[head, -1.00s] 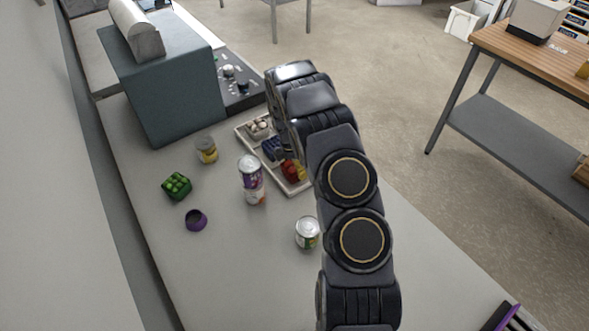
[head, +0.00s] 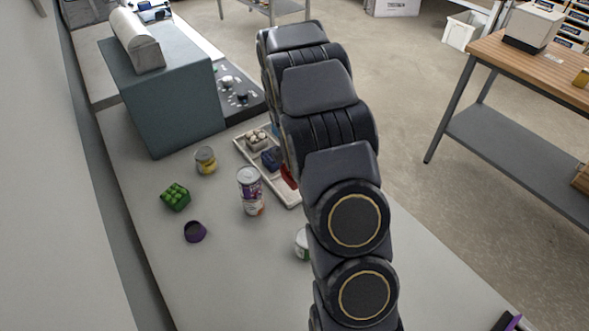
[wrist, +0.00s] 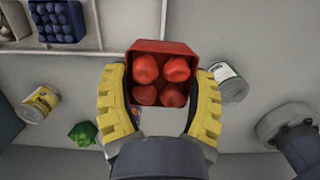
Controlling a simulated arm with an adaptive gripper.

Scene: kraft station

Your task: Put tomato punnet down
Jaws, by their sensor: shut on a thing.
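My gripper (wrist: 160,100) has yellow fingers, shut around the sides of a red tomato punnet (wrist: 162,46) holding several red tomatoes. In the head view my arm hides the gripper and most of the punnet; only a red edge of it (head: 289,176) shows beside the arm.
A purple-labelled can (head: 250,190) stands near the tray. A yellow-labelled can (head: 205,160), a green punnet (head: 175,197) and a purple cup (head: 195,231) are to its left. Another can (head: 301,244) is partly behind my arm. The table's front left is clear.

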